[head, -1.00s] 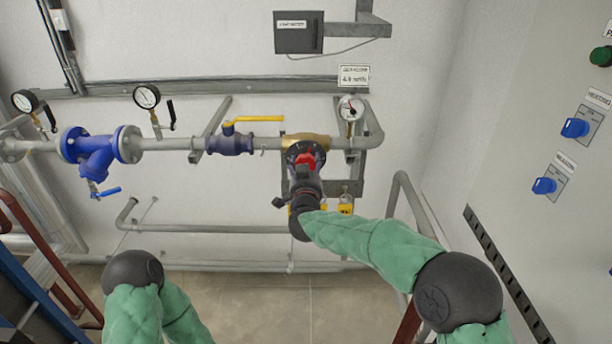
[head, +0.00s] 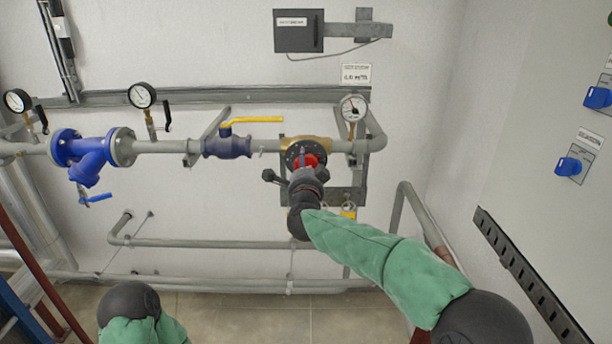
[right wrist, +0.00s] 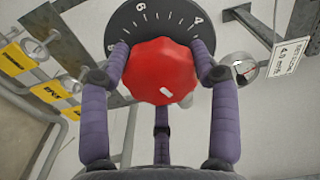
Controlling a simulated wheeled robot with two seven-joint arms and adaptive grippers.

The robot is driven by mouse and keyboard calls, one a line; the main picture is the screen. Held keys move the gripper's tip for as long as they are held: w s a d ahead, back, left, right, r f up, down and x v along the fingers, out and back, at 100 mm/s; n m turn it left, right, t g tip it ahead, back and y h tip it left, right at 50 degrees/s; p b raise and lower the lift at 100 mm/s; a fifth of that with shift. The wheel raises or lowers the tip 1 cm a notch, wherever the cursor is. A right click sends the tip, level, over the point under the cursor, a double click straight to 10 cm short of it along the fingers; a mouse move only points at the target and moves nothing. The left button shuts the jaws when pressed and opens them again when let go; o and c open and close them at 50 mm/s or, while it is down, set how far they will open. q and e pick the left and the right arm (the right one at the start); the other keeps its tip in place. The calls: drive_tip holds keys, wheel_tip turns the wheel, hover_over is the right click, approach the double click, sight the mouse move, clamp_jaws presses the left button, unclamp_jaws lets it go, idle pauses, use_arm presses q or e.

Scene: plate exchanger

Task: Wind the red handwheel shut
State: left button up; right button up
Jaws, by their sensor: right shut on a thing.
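The red handwheel (head: 306,160) sits on the front of a brass valve body (head: 318,143) in the pipe line, partly hidden by my right gripper. In the right wrist view the red handwheel (right wrist: 161,71) is a lobed knob with a small white mark on its face, in front of a black numbered dial (right wrist: 150,22). My right gripper (head: 305,168) is shut on the handwheel. Its purple fingers (right wrist: 160,75) lie around the rim in the right wrist view. My left arm shows at the lower left of the head view, but its gripper is out of view.
A blue ball valve with a yellow lever (head: 255,121) is left of the handwheel. A round gauge (head: 353,108) is at its upper right. Yellow tags (right wrist: 50,92) hang near the dial. A panel with blue switches (head: 568,166) stands at the right.

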drive_tip(key=shift+f+m+b, duration=0.1)
drive_tip(key=shift+m+b, duration=1.3)
drive_tip(key=shift+m, duration=0.7)
drive_tip(key=o, duration=1.2)
drive_tip(key=shift+c, duration=0.2)
drive_tip(key=s, duration=1.2)
